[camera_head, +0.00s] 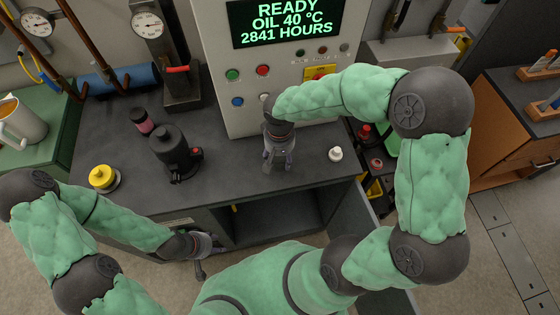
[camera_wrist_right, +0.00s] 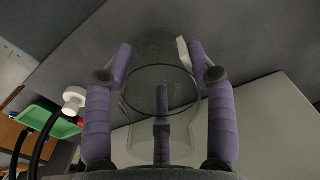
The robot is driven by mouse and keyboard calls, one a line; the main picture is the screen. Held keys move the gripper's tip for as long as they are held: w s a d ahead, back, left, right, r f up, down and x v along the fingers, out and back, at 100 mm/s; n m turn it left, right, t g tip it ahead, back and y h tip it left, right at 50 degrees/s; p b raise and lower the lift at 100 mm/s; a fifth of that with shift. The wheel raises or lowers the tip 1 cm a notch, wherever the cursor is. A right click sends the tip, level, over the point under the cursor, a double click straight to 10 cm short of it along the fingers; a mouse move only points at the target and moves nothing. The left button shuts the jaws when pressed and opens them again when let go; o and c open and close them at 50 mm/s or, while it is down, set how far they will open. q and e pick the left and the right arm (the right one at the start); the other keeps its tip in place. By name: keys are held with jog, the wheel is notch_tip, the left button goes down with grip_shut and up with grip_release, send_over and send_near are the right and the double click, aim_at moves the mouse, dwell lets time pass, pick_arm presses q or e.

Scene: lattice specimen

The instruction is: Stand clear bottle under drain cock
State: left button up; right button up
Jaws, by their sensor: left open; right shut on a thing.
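A clear bottle (camera_wrist_right: 158,85) shows in the right wrist view between the fingers of my right gripper (camera_wrist_right: 160,95), which is shut on it. In the head view my right gripper (camera_head: 278,155) is over the dark bench, in front of the control panel; the bottle can hardly be made out there. My left gripper (camera_head: 205,247) is open and empty, low at the bench's front edge. A red-handled fitting (camera_head: 177,69) is on the dark column at the back, and a black canister (camera_head: 172,150) has a small red knob. I cannot tell which holds the drain cock.
The dark bench (camera_head: 232,180) also bears a yellow-topped item (camera_head: 103,177), a pink-banded small bottle (camera_head: 142,122) and a white cap (camera_head: 335,154). The control panel (camera_head: 215,75) stands behind. Bare bench lies between the black canister and my right gripper.

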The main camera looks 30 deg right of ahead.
aim_at(280, 162)
jog(key=shift+w+d+f+b, duration=0.15)
jog(key=shift+f+b, duration=0.1)
jog(key=shift+f, duration=0.7)
jog(key=shift+w+d+f+b, duration=0.1)
jog(key=shift+f+b, duration=0.15)
jog(key=shift+f, duration=0.65)
jog(key=shift+f, duration=0.2)
jog(key=o, duration=1)
jog(key=shift+o, duration=0.2)
